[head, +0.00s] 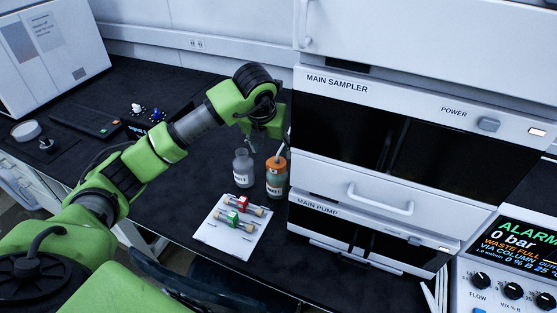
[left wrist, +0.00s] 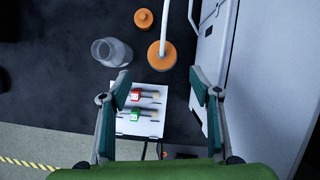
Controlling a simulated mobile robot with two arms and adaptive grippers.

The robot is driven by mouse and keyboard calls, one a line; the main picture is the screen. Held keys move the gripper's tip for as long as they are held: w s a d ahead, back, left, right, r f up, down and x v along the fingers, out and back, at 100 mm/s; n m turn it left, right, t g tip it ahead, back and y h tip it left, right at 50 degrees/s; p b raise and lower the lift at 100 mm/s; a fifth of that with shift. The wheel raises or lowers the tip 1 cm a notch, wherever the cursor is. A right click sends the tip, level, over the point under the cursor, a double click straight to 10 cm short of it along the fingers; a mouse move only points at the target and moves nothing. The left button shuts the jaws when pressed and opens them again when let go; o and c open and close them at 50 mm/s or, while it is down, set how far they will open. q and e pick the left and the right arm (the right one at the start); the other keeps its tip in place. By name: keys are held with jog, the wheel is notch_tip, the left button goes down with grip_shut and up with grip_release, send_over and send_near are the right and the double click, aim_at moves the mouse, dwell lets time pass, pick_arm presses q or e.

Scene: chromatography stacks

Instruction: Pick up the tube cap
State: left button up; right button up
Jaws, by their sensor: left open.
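An orange cap with a pale tube rising from it (left wrist: 161,57) sits on a bottle filled with orange-brown liquid (head: 276,183). This cap also shows in the head view (head: 276,161), close to the sampler's left side. My left gripper (head: 263,140) is above the bottles. In the left wrist view its two fingers (left wrist: 162,87) are spread apart with nothing between them, and the tube cap lies ahead of them. A second, plain orange cap (left wrist: 143,18) lies on the bench farther off. My right gripper is not in view.
An open, clear-grey bottle (head: 243,170) stands left of the capped one. A white tray (head: 223,238) with red and green column pieces lies in front. The main sampler stack (head: 330,170) closes off the right side.

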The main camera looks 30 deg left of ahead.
aim_at(277, 162)
pick_arm(q)
jog(key=x, duration=0.3)
jog(key=shift+w+f, duration=0.2)
jog(key=shift+f, duration=0.1)
jog(key=shift+w+f+p, duration=0.25)
jog(key=shift+f+p, duration=0.2)
jog(key=shift+p, duration=0.1)
jog(key=p+x, duration=0.1)
jog(key=x, duration=0.2)
jog(key=shift+w+d+f, duration=0.1)
jog(key=shift+w+f, duration=0.05)
jog(key=shift+f, duration=0.15)
jog(key=shift+w+f, duration=0.2)
jog(key=shift+f, duration=0.2)
jog(key=c, duration=1.2)
